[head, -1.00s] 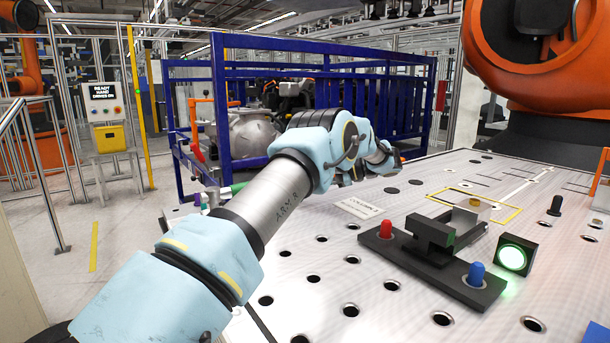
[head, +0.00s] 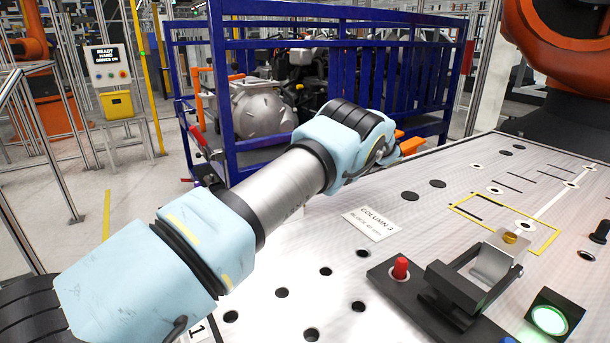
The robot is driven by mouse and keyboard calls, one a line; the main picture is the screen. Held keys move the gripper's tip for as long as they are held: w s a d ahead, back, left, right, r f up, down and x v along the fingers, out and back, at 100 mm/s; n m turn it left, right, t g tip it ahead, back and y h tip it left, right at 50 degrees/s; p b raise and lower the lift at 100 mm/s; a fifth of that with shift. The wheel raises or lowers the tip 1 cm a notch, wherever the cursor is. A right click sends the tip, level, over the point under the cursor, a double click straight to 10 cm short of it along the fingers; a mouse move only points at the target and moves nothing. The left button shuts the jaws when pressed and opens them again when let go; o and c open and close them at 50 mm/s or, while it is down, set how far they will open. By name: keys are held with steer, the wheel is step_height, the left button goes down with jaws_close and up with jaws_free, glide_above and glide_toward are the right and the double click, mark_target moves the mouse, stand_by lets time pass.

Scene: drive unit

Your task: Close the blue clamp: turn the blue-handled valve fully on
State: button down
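A black clamp fixture (head: 385,277) lies on the perforated table at the lower right, cut off by the bottom edge of the head view. It carries a red knob (head: 400,268) and a black clamp bar (head: 455,288). Only a sliver of a blue part (head: 508,340) shows at the bottom edge. A steel block (head: 492,262) with a yellowish spot stands beside the bar. I cannot make out a blue-handled valve. My gripper (head: 411,147) shows only as orange parts past my wrist, above the table's far left edge; its opening is hidden and it appears apart from the fixture.
A green-lit lamp box (head: 552,317) stands right of the fixture. A label card (head: 371,224) lies on the table (head: 330,245). A blue frame (head: 225,90) with machinery and a red handle (head: 203,146) stands behind my arm. The floor at left is open, with railings.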

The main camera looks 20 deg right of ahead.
steer(key=shift+w+a, duration=0.1)
steer(key=shift+c, duration=2.4)
jaws_free()
steer(key=shift+r, duration=0.1)
step_height(320, 180, up, 10)
steer(key=shift+f, duration=0.1)
